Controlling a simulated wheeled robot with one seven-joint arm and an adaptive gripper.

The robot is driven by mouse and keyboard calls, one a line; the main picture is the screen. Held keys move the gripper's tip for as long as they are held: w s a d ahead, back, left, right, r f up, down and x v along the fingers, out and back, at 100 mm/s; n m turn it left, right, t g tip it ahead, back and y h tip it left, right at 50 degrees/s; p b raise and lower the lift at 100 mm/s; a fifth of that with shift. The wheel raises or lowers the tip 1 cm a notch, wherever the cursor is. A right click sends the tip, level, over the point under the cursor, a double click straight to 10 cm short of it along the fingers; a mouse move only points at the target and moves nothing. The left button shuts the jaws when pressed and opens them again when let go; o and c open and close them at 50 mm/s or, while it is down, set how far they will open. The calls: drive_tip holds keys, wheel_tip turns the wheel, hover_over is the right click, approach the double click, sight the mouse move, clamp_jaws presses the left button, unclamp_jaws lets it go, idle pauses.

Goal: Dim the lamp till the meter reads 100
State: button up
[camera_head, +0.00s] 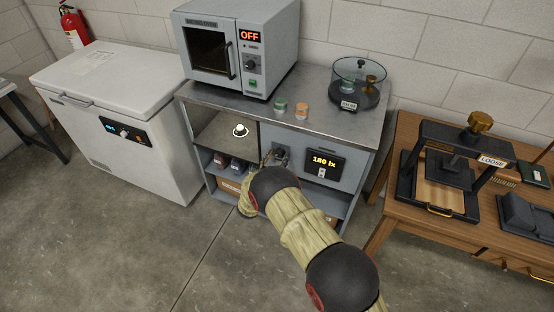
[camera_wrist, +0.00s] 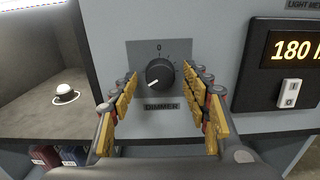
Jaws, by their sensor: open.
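The dimmer knob (camera_wrist: 160,73) is round and black, with a white pointer toward the lower left, on a plate labelled DIMMER. My gripper (camera_wrist: 164,86) is open, its yellow-padded fingers on either side of the knob; I cannot tell whether they touch it. In the head view my gripper (camera_head: 275,160) is at the cabinet front, mostly hidden by my arm. The light meter display (camera_head: 324,162) reads 180 lx; it also shows in the wrist view (camera_wrist: 296,50), partly cut off. The lamp (camera_head: 240,130) is small, round and lit white in the open bay left of the knob.
A white rocker switch (camera_wrist: 290,92) sits below the meter display. An oven (camera_head: 240,45) reading OFF, two small jars (camera_head: 302,110) and a glass-covered dish (camera_head: 358,85) stand on the cabinet top. A white chest freezer (camera_head: 120,120) is left; a wooden table (camera_head: 470,220) with a press is right.

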drive_tip(key=shift+c, duration=1.3)
drive_tip(key=c, duration=0.9)
